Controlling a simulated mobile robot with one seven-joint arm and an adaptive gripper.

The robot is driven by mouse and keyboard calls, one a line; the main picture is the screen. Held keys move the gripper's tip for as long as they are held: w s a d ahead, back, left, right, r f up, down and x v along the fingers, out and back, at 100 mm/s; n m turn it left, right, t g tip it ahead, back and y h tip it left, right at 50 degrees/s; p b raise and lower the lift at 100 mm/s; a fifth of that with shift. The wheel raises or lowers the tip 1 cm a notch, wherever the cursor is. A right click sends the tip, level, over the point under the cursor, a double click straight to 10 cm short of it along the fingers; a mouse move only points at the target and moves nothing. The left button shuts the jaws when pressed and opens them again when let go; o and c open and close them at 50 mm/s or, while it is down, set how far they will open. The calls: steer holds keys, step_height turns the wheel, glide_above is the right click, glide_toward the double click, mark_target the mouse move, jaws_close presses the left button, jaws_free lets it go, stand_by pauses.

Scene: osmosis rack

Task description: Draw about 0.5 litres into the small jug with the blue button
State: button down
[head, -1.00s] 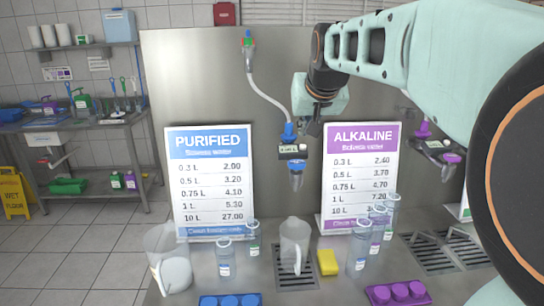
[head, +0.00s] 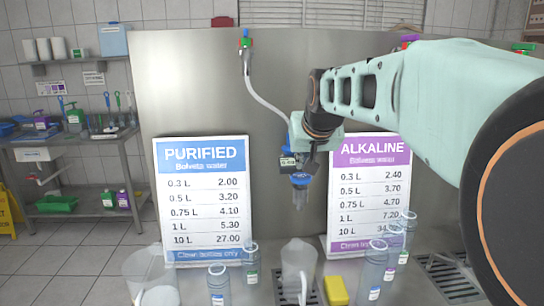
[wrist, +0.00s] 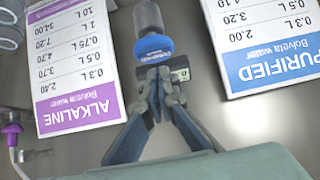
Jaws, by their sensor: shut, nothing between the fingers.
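The blue-fitted purified-water dispenser (head: 300,181) hangs on the steel panel at the end of a white hose. It has a small display (wrist: 181,75) and a clear nozzle (wrist: 149,15). My gripper (wrist: 159,76) is shut and empty, its fingertips at the dispenser's front just beside the display. They look touching or nearly so; I cannot tell which. They cover the blue button's likely place, so I do not see the button. The small clear jug (head: 298,258) stands upright on the counter below the nozzle. I cannot make out a water stream or level.
A larger clear jug (head: 149,266) stands at the left. Clear bottles stand on both sides of the small jug, and a yellow sponge (head: 336,291) lies to its right. Price boards for purified (head: 202,200) and alkaline (head: 372,185) water flank the dispenser. A drain grate (head: 450,275) is at the right.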

mark_target(303, 180)
steer(key=shift+s+f+b, duration=0.5)
steer(key=shift+f, duration=0.3)
steer(key=shift+w+f, duration=0.15)
steer(key=shift+f, duration=0.05)
steer(key=shift+r, duration=0.1)
steer(key=shift+f+b, duration=0.95)
steer(key=shift+f, duration=0.1)
steer(key=shift+r, duration=0.1)
steer(key=shift+f, duration=0.3)
stand_by(5.5)
